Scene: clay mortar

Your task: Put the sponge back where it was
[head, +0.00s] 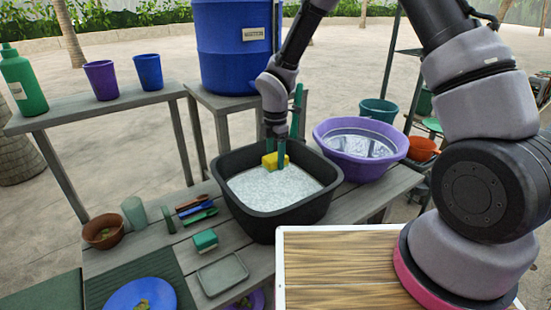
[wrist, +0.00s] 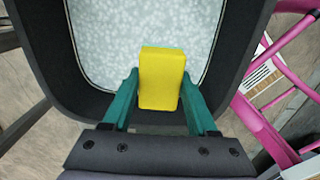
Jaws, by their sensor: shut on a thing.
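My gripper (head: 275,161) is shut on a yellow sponge (head: 270,160) over the dark grey basin (head: 229,211) of foamy water. In the wrist view, the sponge (wrist: 161,80) sits between the two green fingers (wrist: 160,98). It is at or just above the foam; I cannot tell if it touches. A second sponge, green with a yellowish side (head: 205,240), lies on the wooden counter left of the basin. An empty grey-green tray (head: 222,274) lies in front of that sponge.
A purple basin of water (head: 375,139) stands right of the dark basin. Brushes or cutlery (head: 196,209), a cup (head: 134,215) and a brown bowl (head: 103,232) stand at the left. A blue plate (head: 125,297) is at the front left.

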